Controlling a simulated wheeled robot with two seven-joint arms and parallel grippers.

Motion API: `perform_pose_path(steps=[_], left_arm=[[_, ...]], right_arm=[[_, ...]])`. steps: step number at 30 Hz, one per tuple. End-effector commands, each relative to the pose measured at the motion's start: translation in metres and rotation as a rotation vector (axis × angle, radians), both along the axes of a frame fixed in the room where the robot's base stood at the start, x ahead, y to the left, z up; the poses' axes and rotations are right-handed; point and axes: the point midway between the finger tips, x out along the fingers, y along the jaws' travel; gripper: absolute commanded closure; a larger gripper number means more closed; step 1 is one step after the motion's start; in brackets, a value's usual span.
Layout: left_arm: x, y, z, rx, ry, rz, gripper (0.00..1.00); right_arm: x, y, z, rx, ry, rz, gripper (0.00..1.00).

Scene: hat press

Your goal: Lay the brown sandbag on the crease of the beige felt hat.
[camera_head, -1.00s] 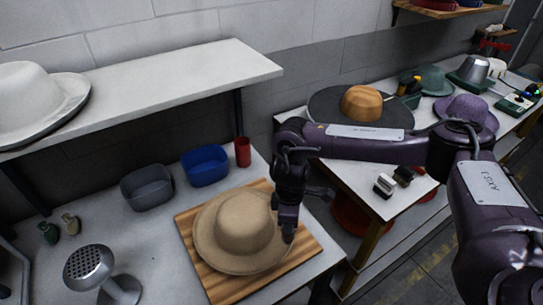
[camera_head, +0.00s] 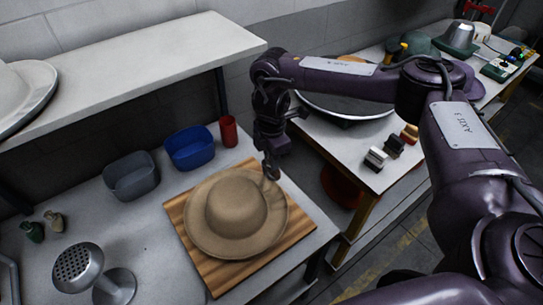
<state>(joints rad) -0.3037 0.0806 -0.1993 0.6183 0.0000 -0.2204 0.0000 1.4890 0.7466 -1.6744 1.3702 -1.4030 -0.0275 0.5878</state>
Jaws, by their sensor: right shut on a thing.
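The beige felt hat (camera_head: 236,214) lies crown up on a striped wooden board (camera_head: 187,248). My right gripper (camera_head: 271,172) comes down at the back right of the hat, by the brim in this view. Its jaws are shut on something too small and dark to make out. I cannot tell whether the fingertips touch the brim or hang over it. I cannot make out the brown sandbag. My left gripper is out of view.
A blue bin (camera_head: 190,149), a grey bin (camera_head: 131,177) and a red cup (camera_head: 228,131) stand behind the board. A metal steamer head (camera_head: 79,268) stands at front left. A shelf (camera_head: 130,62) overhangs the back. A second table (camera_head: 345,152) stands at right.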

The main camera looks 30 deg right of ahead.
Motion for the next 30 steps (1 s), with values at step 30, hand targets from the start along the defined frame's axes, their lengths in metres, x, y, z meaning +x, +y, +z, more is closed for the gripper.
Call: perform_pose_path(steps=[30], left_arm=[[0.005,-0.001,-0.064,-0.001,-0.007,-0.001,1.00]], right_arm=[[0.000,0.000,-0.084,0.000,0.001,-0.001,0.96]])
